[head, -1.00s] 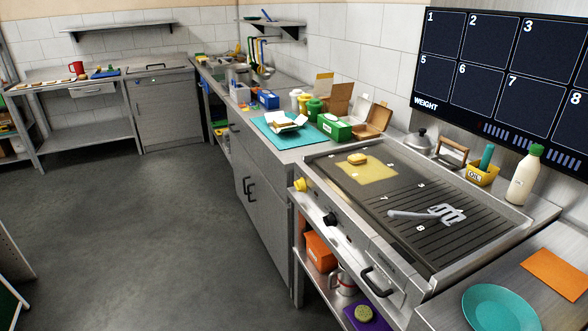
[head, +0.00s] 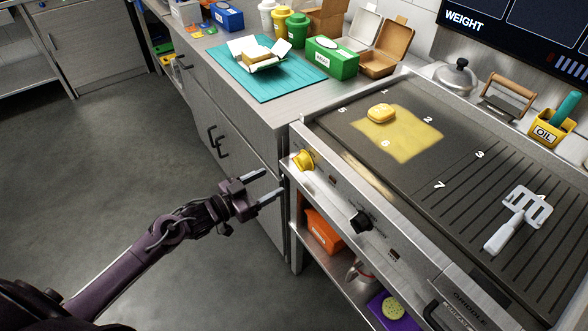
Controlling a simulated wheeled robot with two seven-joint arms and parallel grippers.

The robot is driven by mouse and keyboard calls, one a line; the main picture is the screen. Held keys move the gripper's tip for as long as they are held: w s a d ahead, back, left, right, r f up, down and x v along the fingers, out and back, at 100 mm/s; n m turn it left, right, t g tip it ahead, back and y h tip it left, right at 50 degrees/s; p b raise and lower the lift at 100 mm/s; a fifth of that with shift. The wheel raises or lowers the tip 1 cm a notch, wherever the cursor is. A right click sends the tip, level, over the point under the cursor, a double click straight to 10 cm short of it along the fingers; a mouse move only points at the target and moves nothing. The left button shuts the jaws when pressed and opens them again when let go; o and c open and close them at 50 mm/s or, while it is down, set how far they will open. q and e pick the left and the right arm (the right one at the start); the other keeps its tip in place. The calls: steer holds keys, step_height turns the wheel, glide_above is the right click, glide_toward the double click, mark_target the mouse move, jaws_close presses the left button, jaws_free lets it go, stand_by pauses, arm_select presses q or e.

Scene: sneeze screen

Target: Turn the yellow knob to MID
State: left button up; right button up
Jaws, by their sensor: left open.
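The yellow knob (head: 303,161) is on the front panel of the griddle (head: 330,183), near its left end. Its pointer and any marks around it are too small to read. My left gripper (head: 268,186) is in front of the panel, left of the knob and a little lower in the picture. Its two fingers are apart, with nothing between them, and it does not touch the knob. My right gripper is not in view.
A black knob (head: 360,222) sits further right on the panel, and a dark handle (head: 436,316) sticks out beyond it. A yellow piece of food (head: 381,113) and a spatula (head: 516,220) lie on the griddle top. Open floor lies left of the cabinets.

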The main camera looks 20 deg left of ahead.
mark_target(297, 165)
arm_select(q)
steer(key=w+d+r+h, duration=0.1)
steer(key=w+d+r, duration=0.1)
steer(key=w+d, duration=0.3)
steer(key=shift+w+d+r+m+p, duration=0.4)
steer(key=shift+d, duration=0.2)
steer(key=c, duration=1)
